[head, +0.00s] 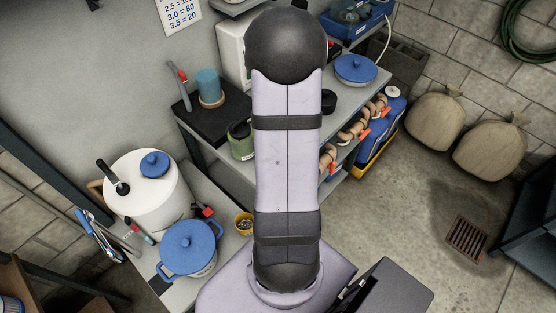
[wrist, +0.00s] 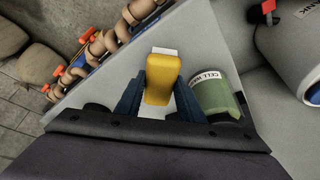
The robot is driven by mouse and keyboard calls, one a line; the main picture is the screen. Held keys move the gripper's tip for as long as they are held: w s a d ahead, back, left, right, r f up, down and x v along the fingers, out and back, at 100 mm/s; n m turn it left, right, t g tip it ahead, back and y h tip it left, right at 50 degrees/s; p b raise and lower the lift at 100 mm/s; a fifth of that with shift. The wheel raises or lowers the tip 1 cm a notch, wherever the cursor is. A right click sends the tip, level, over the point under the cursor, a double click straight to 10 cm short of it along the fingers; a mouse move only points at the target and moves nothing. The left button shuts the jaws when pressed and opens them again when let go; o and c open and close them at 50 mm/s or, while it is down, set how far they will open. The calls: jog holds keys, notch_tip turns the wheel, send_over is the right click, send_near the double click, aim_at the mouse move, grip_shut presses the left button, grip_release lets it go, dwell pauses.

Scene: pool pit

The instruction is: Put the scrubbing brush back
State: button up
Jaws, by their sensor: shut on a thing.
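The scrubbing brush (wrist: 163,76) shows in the wrist view as a yellow body with white showing at its far end and beside it. My gripper (wrist: 158,98) is shut on it, with a dark blue finger on each side. The brush is over or near a light grey shelf top (wrist: 205,45); I cannot tell whether it touches it. In the head view my arm hides the gripper and the brush. No place clearly made for the brush can be made out.
A green labelled container (wrist: 215,97) stands close to the right of my gripper, and also shows in the head view (head: 241,141). Jointed tan pipework with red handles (head: 352,130) runs along the shelf's side. A blue-lidded white drum (head: 150,200) and blue-lidded pot (head: 188,250) stand at left.

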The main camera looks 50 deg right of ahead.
jog(key=shift+f+b, duration=0.6)
jog(key=shift+f, duration=1.3)
jog(key=shift+f, duration=0.15)
jog(key=shift+f, duration=0.1)
jog(key=o, duration=1)
jog(key=shift+s+a+r, duration=0.1)
jog(key=shift+r, duration=0.65)
jog(key=p+v, duration=0.6)
jog(key=v, duration=0.5)
